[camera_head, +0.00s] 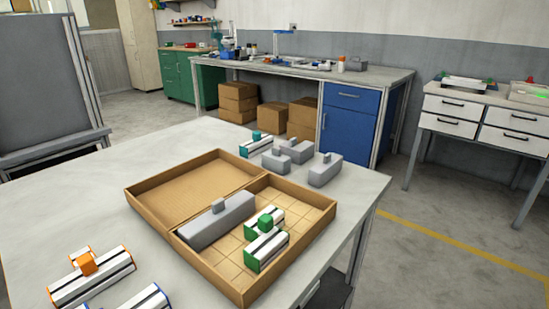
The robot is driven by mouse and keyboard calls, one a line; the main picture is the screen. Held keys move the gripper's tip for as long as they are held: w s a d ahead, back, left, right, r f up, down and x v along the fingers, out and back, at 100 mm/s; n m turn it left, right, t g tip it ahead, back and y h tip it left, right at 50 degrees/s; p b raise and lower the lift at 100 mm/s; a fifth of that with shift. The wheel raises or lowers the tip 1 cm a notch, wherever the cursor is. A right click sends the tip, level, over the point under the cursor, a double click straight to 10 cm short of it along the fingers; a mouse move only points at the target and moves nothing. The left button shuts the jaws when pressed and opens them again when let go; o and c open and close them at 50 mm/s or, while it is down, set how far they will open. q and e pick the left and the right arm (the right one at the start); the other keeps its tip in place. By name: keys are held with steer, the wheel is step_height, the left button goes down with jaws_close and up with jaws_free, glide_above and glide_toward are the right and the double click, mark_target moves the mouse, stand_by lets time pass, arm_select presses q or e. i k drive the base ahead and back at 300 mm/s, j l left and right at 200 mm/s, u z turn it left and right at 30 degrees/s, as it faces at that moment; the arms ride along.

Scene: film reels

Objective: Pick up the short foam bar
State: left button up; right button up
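Several grey foam bars with small raised knobs are in view. At the back of the table behind the box, one grey bar (325,173) lies at the right, one grey bar (297,152) lies in the middle, and a small grey bar (276,163) lies at the front left and looks the shortest. A longer grey bar (205,230) lies inside the open cardboard box (160,221), along the left side of its gridded half. Neither of my grippers shows in this view.
A white and green piece (266,250) stands in the gridded half; the box's other half (180,185) is empty. A teal-ended white piece (256,148) lies left of the grey bars. An orange-ended piece (92,280) and a blue-ended piece (147,299) lie at the front left.

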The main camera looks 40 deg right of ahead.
mark_target(272, 160)
steer(key=z, duration=1.15)
steer(key=l+u, duration=0.1)
steer(key=i+l, duration=0.05)
